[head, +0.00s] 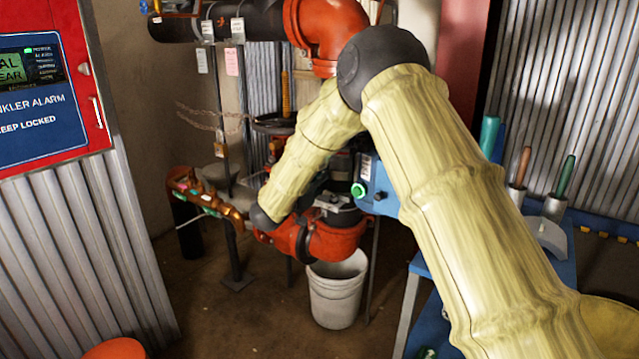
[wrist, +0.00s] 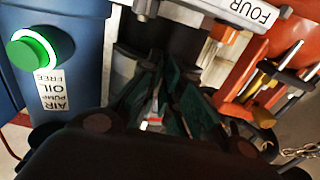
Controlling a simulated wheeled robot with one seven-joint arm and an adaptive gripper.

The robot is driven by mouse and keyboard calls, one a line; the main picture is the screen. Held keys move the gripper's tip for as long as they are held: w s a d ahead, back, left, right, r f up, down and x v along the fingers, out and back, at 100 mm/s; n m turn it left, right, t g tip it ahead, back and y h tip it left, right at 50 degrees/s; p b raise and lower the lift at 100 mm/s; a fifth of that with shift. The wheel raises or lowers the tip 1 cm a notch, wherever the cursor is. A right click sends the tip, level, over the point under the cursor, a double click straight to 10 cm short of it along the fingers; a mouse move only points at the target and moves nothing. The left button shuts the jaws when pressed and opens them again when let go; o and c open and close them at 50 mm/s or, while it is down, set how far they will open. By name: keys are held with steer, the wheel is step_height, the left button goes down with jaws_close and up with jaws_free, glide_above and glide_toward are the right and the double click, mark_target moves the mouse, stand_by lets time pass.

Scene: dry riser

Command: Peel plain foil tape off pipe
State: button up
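In the wrist view my gripper (wrist: 163,80) shows dark fingers with green pads, close together and pointing at a dark, shadowed area. I cannot tell whether they touch or hold anything. In the head view my forearm hides most of it. I cannot make out any plain foil tape for certain. Red and black pipework (head: 325,240) lies beyond my wrist in the head view. A thin copper-coloured pipe (head: 228,212) with small green and pale bits runs to its left. A label reading FOUR (wrist: 252,14) is above right of the fingers in the wrist view.
A blue unit with a green button (head: 358,190) stands close to my wrist; the button also shows in the wrist view (wrist: 27,50). A white bucket (head: 336,297) is under the pipes. A blue bench with tools (head: 556,235) is at right. Open floor lies at lower left.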

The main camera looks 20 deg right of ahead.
steer(key=shift+s+a, duration=0.1)
steer(key=shift+a, duration=0.05)
jaws_close()
steer(key=shift+s+a, duration=0.25)
steer(key=shift+a, duration=0.15)
steer(key=p+v, duration=0.2)
steer(key=v, duration=0.5)
steer(key=shift+s+a+p, duration=0.25)
steer(key=shift+p, duration=0.15)
stand_by(0.4)
steer(key=s+a+f+n+t+y, duration=0.1)
steer(key=s+f+n+t+y, duration=0.3)
steer(key=s, duration=0.6)
steer(key=s+a+f+n+t+y, duration=0.1)
steer(key=s+f+n+t+y, duration=0.15)
steer(key=s+f+y, duration=0.45)
step_height(320, 180, up, 19)
steer(key=s+h+p, duration=0.1)
steer(key=h+p, duration=0.1)
steer(key=p, duration=1.5)
steer(key=shift+s+r+p, duration=0.25)
steer(key=shift+s+p, duration=0.05)
steer(key=shift+s, duration=0.05)
